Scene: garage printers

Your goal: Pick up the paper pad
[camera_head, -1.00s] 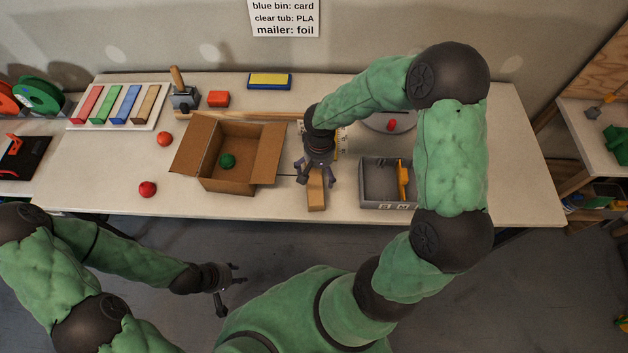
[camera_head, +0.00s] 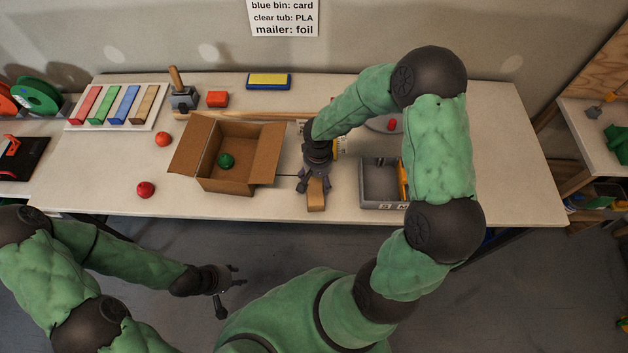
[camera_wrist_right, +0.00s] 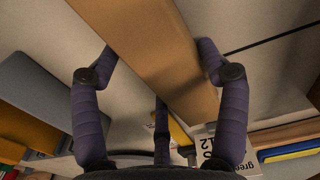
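In the right wrist view the tan piece (camera_wrist_right: 160,50) runs between the two outer fingers of the right gripper (camera_wrist_right: 160,65). The right finger is very close to its edge; contact cannot be told. My left gripper (camera_head: 232,284) is open and empty, in front of the table.
An open cardboard box (camera_head: 214,181) with a green ball (camera_head: 226,160) stands just left of the right gripper. A grey divided tray (camera_head: 378,184) is just right. A wooden bar (camera_head: 255,115) lies behind. Red balls (camera_head: 146,189) lie at the left.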

